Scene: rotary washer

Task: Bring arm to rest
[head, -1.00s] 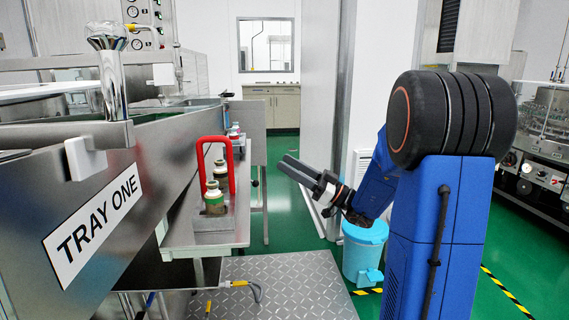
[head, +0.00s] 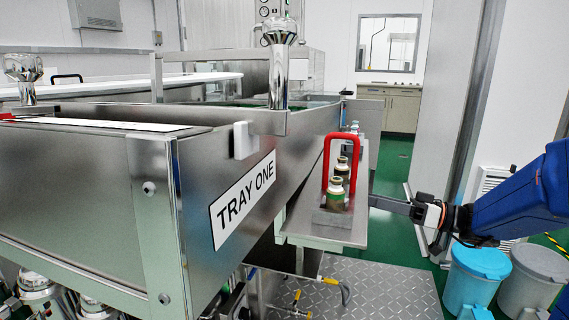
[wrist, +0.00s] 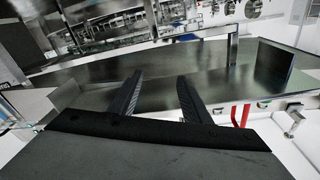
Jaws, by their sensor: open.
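My gripper (head: 372,201) shows in the head view at the right of the steel ledge, at the end of my blue arm, which comes in from the right edge. Its dark fingers point left, and the tips are partly hidden or close beside the ledge's edge. In the wrist view the two black fingers of my gripper (wrist: 160,80) stand apart with nothing between them. Beyond them is a steel surface (wrist: 200,65).
The red handle (head: 326,160) of a small carrier with bottles (head: 337,192) stands on the ledge (head: 300,225), left of my gripper. The TRAY ONE washer (head: 150,190) fills the left. A blue bin (head: 474,278) and a grey bin (head: 535,272) stand below my arm.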

